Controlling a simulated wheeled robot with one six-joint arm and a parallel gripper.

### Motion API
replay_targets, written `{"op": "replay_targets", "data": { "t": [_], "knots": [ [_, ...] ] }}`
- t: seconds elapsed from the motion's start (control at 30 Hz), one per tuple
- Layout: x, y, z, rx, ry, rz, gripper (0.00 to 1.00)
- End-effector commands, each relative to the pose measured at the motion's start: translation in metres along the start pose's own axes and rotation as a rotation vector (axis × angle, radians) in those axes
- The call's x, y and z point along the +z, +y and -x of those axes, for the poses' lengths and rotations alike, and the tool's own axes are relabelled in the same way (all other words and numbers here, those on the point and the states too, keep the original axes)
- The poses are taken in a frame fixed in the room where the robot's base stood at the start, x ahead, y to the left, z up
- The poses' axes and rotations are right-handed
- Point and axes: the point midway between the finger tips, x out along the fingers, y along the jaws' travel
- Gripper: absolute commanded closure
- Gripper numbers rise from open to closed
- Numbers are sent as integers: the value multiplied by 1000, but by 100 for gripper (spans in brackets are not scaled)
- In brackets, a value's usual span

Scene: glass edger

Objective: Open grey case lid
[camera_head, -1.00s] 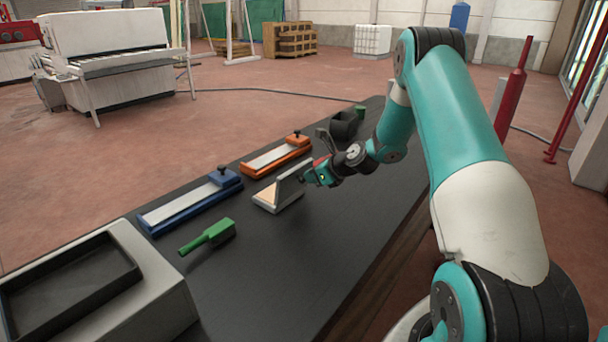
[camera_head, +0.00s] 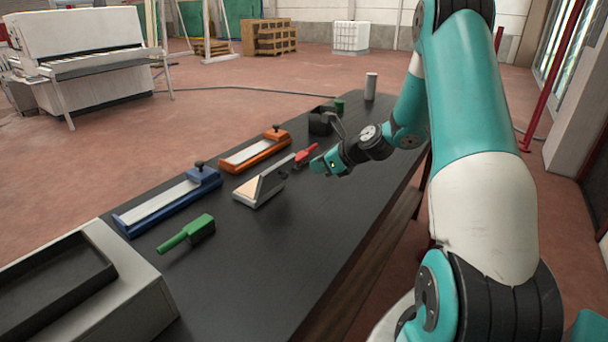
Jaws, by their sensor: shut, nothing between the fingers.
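The grey case (camera_head: 258,190) sits on the dark bench top, with its light tan inside showing on the left. Its lid (camera_head: 276,177) stands raised and tilted on the right side of the case, so the case is open. My gripper (camera_head: 317,164) is to the right of the lid, a little above the bench, apart from the lid and empty. Its fingers look small here and it is shut.
A red-handled tool (camera_head: 306,155) lies just behind the gripper. A grey tray box (camera_head: 128,285) stands front left. The bench's right side is clear.

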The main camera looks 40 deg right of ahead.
Motion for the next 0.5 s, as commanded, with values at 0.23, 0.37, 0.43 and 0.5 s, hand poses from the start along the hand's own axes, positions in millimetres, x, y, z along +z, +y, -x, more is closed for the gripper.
{"op": "replay_targets", "data": {
  "t": [0.23, 0.37, 0.43, 0.5],
  "knots": [
    [1, 0, 32, -1, -1, 0, 100],
    [2, 1, 35, 1, 0, 1, 100],
    [2, 1, 35, 3, 0, 1, 100],
    [3, 1, 35, 3, 0, 2, 100]
  ]
}}
